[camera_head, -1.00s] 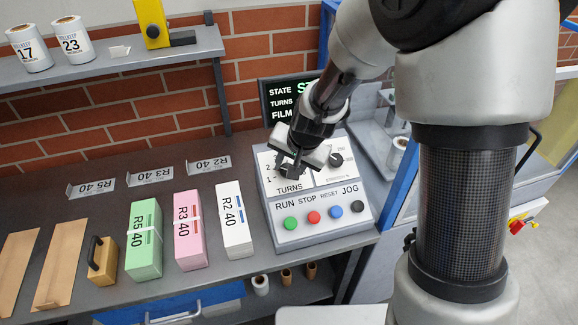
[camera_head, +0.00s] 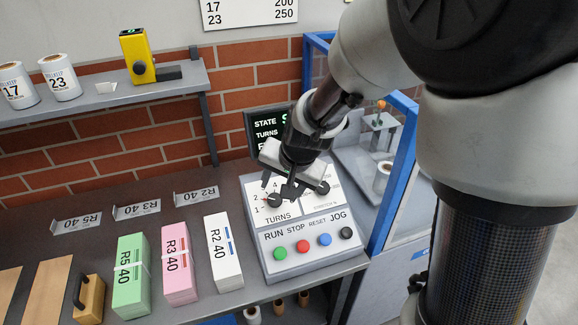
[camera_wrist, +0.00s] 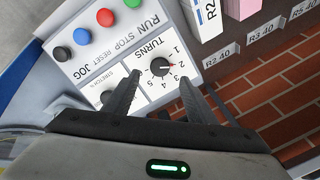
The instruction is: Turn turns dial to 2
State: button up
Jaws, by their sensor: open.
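The turns dial (camera_head: 274,199) is a black round knob on the left of the sloped control panel, above the word TURNS. In the wrist view my gripper (camera_wrist: 160,78) has one finger on each side of the dial, with gaps between. I cannot tell its exact height above the panel.
The stretch dial (camera_head: 322,187) sits right of the gripper. Green, red, blue and black buttons line the panel front (camera_head: 300,265). A dark screen (camera_head: 266,130) stands behind, partly hidden by my arm. Boxes, such as the white one (camera_head: 221,250), stand left.

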jog(key=p+v, duration=0.1)
jog(key=v, duration=0.9)
jog(key=shift+r, duration=0.3)
jog(key=shift+s, duration=0.1)
